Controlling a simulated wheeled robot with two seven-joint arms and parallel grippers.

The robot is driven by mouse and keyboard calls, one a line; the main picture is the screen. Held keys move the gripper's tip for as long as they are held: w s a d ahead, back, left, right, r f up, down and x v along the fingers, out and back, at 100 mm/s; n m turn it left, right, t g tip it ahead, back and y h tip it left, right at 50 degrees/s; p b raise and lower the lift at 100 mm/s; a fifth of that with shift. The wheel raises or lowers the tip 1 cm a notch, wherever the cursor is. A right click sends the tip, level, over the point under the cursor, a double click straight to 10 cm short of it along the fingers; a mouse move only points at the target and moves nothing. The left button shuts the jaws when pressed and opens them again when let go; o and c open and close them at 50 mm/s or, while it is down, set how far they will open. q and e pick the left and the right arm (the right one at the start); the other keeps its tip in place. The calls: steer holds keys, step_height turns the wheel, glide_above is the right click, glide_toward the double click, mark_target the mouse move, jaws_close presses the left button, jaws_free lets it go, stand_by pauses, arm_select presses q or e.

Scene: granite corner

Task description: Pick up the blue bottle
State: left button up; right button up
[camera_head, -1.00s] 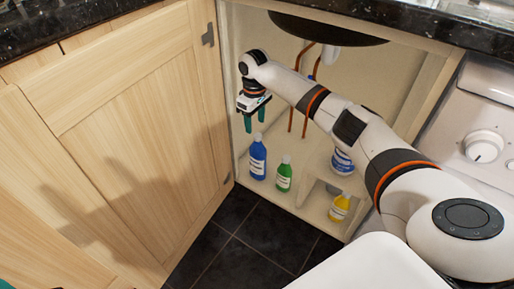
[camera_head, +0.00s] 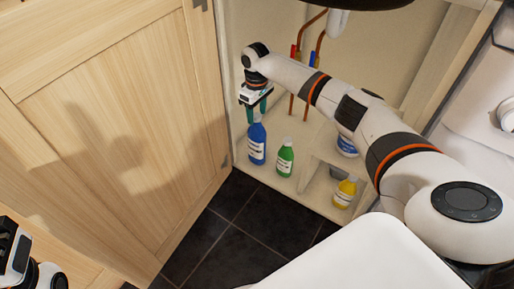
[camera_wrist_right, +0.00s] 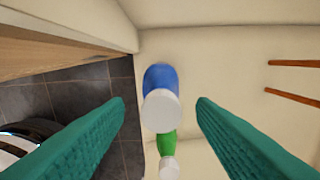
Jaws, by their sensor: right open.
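The blue bottle (camera_head: 257,143) has a white label and stands upright on the cabinet floor at the left. My right gripper (camera_head: 257,112) is open, pointing down at the top of the blue bottle in the head view. I cannot tell whether the fingertips are level with the cap. Part of my left arm shows at the lower left edge; its fingers are not in view.
A green bottle (camera_head: 285,158) stands close to the right of the blue one. A yellow bottle (camera_head: 346,191) and a blue-and-white container (camera_head: 347,145) are farther right. The open wooden door (camera_head: 130,130) is at the left. Copper pipes (camera_head: 295,85) rise behind.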

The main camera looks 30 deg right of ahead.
steer(key=shift+d+f+b, duration=0.1)
steer(key=shift+f+b, duration=0.45)
steer(key=shift+f, duration=0.8)
jaws_close()
steer(key=shift+r, duration=0.1)
